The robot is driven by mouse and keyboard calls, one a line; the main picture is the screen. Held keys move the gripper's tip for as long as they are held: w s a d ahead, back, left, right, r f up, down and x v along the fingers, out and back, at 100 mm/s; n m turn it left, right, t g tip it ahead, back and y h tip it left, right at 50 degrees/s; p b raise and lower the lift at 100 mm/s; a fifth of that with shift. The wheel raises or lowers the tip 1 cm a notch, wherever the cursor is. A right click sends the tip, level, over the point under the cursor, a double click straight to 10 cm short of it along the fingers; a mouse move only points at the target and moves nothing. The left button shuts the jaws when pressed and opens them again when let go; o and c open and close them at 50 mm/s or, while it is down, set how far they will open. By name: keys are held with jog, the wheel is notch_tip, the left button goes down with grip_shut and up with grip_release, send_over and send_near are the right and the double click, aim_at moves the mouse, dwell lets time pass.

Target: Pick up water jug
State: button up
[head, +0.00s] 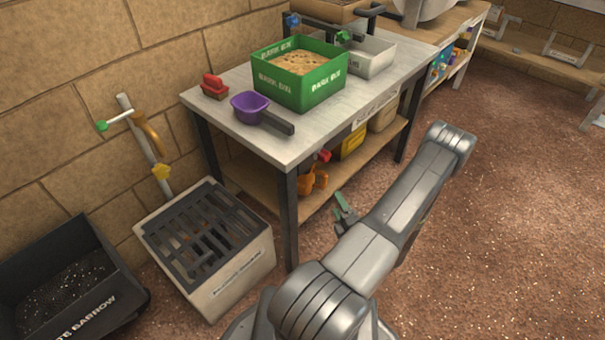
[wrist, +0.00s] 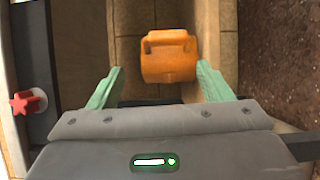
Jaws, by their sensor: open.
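The orange water jug (head: 313,181) stands on the lower wooden shelf of the workbench, partly hidden behind the bench's front leg in the head view. In the wrist view the jug (wrist: 169,62) shows whole, with its handle at the top of the picture, ahead of and between my green fingertips. My gripper (head: 343,210) is open and empty, outside the bench's long side, level with about the shelf. The fingers do not appear to touch the jug.
The dark bench leg (head: 289,215) stands close to the jug. A red star knob (wrist: 27,102) is at the wrist view's left. A yellow box (head: 352,143) shares the shelf. A green bin (head: 300,85) and purple scoop (head: 250,104) are on top. Floor at right is clear.

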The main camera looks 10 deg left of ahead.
aim_at(324, 179)
jog(key=shift+m, duration=0.3)
jog(key=b+x, duration=0.1)
jog(key=x, duration=0.3)
jog(key=f+b+x, duration=0.1)
jog(key=x, duration=0.4)
jog(key=b+x, duration=0.2)
jog(key=x, duration=0.3)
jog(key=shift+w+d+f, duration=0.2)
jog(key=shift+w+d, duration=0.05)
jog(key=shift+d, duration=0.15)
jog(key=shift+r, duration=0.1)
jog(key=c, duration=0.8)
